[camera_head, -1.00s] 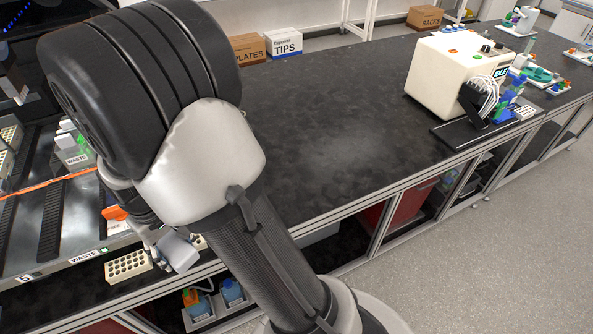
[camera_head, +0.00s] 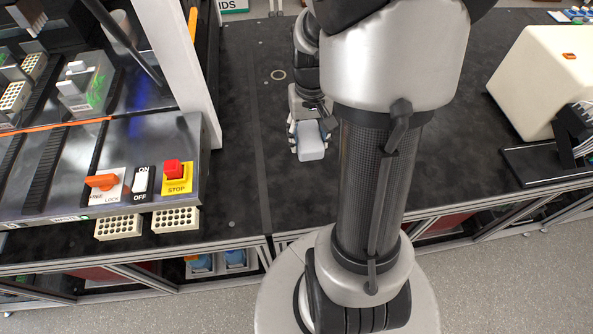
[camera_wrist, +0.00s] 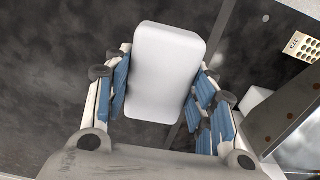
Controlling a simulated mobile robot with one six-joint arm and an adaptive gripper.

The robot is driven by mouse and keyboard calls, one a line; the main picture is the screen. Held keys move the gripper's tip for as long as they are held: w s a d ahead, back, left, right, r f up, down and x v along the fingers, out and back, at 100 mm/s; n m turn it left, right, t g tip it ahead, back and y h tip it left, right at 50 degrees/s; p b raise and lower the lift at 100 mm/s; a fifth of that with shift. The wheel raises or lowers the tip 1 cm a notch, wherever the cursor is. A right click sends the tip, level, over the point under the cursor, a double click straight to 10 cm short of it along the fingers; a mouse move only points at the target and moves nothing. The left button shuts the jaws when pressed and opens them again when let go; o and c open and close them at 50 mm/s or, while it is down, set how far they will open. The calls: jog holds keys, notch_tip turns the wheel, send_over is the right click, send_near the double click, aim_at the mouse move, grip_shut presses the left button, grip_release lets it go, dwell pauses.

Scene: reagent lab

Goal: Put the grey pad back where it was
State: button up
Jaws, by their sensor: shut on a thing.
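The grey pad (camera_head: 311,141) is a light grey block with rounded corners. My gripper (camera_head: 309,130) is shut on it over the black bench top. In the wrist view the pad (camera_wrist: 165,72) sits between the blue-padded fingers of my gripper (camera_wrist: 165,100). The head view does not show clearly whether the pad touches the bench.
A metal machine deck (camera_head: 110,165) with a stop button (camera_head: 173,170) and a lock switch (camera_head: 104,182) stands to the left. Two racks (camera_head: 176,220) sit at its front edge. A cream machine (camera_head: 540,85) stands at the right. Dark bench (camera_head: 255,180) around my gripper is clear.

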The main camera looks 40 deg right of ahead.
aim_at(308, 184)
jog(key=f+b, duration=0.2)
jog(key=f, duration=0.4)
jog(key=f+b, duration=0.2)
jog(key=f, duration=0.5)
jog(key=f+b, duration=0.2)
jog(key=f, duration=0.4)
jog(key=shift+s+d+f+b, duration=0.15)
jog(key=shift+s+f+b, duration=0.1)
jog(key=shift+f+b, duration=0.15)
jog(key=shift+f, duration=0.2)
jog(key=o, duration=1.2)
jog(key=shift+r, duration=0.1)
